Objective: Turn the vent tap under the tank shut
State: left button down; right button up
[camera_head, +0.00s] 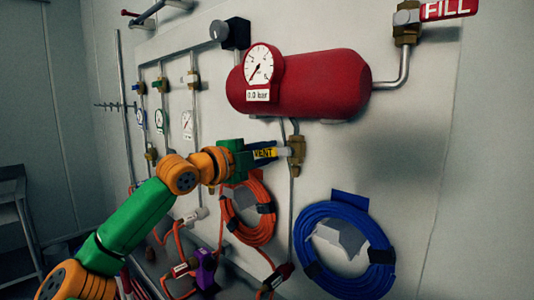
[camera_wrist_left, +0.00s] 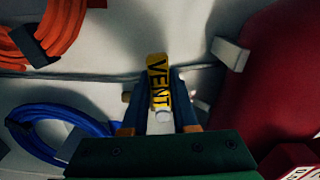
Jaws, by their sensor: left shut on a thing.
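The red tank (camera_head: 325,85) is on the wall with a round gauge (camera_head: 260,64) and a label reading 0.0 bar. Below it is the brass vent tap (camera_head: 297,150) on a thin vertical pipe. Its yellow VENT handle (camera_head: 265,153) points left, roughly level, across the pipe. My left gripper (camera_head: 250,153) is shut on the handle. In the left wrist view, the handle (camera_wrist_left: 158,75) stands between the two fingers of the gripper (camera_wrist_left: 160,118). The tap body is mostly hidden there. My right gripper is not in view.
A red FILL handle (camera_head: 447,9) is at the upper right. An orange hose coil (camera_head: 248,208) and a blue hose coil (camera_head: 345,280) hang below the tap. Small gauges and valves line the pipes at left. The wall right of the tap is clear.

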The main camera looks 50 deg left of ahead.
pick_arm(q)
jog(key=shift+r+m, duration=0.35)
jog(key=shift+m, duration=0.45)
jog(key=c, duration=0.7)
grip_release()
jog(key=shift+r, duration=0.1)
jog(key=shift+s, duration=0.1)
